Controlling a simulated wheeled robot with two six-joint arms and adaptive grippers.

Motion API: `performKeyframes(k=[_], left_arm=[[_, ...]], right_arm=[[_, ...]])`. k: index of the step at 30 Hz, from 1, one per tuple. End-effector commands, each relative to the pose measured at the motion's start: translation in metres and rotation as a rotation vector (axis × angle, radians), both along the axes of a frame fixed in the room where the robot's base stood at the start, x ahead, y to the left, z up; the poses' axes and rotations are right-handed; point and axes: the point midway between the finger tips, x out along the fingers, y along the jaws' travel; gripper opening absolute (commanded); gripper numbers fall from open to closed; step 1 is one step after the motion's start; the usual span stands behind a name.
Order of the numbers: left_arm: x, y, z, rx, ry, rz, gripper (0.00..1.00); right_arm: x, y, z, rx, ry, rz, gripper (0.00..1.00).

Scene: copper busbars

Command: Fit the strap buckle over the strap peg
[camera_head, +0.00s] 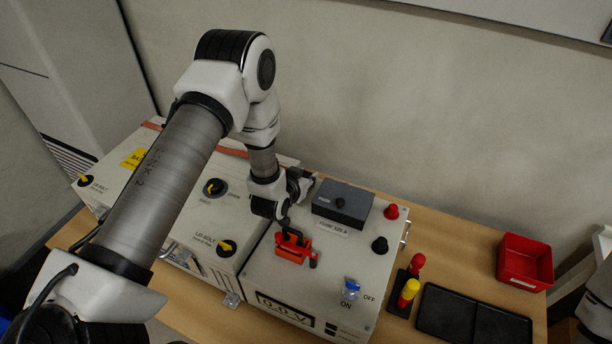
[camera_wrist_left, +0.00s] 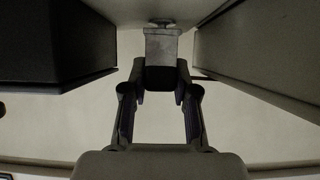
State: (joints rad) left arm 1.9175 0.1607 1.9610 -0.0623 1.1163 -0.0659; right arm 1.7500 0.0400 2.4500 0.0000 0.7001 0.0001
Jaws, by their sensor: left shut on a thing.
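My left gripper (camera_head: 302,182) reaches down at the back of the grey test box, beside the black fuse cover. In the left wrist view the gripper (camera_wrist_left: 160,78) is shut on a grey metal piece (camera_wrist_left: 162,48), which looks like the strap buckle. A round knob (camera_wrist_left: 162,22) shows just beyond that piece; it may be the strap peg. I cannot tell whether the two touch. A red strap (camera_head: 235,152) lies along the back of the left box and is partly hidden by my arm. My right gripper is out of view.
The fuse cover (camera_head: 343,203) stands close to the gripper. A red part (camera_head: 292,248) with a black handle sits in front. Red and black knobs (camera_head: 380,245) are to the right. A red bin (camera_head: 525,262) and a black tray (camera_head: 475,318) lie on the table.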

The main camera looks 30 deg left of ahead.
Motion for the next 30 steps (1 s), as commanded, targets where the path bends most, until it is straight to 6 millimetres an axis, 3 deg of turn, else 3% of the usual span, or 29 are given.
performKeyframes(k=[8,9,10,20,30], left_arm=[[0.000,0.000,-0.006,0.000,0.000,0.000,0.00],[0.000,0.000,-0.006,0.000,-0.001,0.000,0.35],[0.000,0.000,-0.006,0.000,-0.001,0.000,0.39],[-0.002,0.000,-0.004,0.000,0.001,0.000,0.39],[-0.030,-0.002,0.013,0.000,0.002,0.000,0.39]], right_arm=[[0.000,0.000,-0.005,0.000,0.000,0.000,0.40],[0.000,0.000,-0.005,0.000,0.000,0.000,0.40],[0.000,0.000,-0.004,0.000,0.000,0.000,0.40],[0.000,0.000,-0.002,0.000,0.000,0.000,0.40],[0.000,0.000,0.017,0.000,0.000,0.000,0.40]])
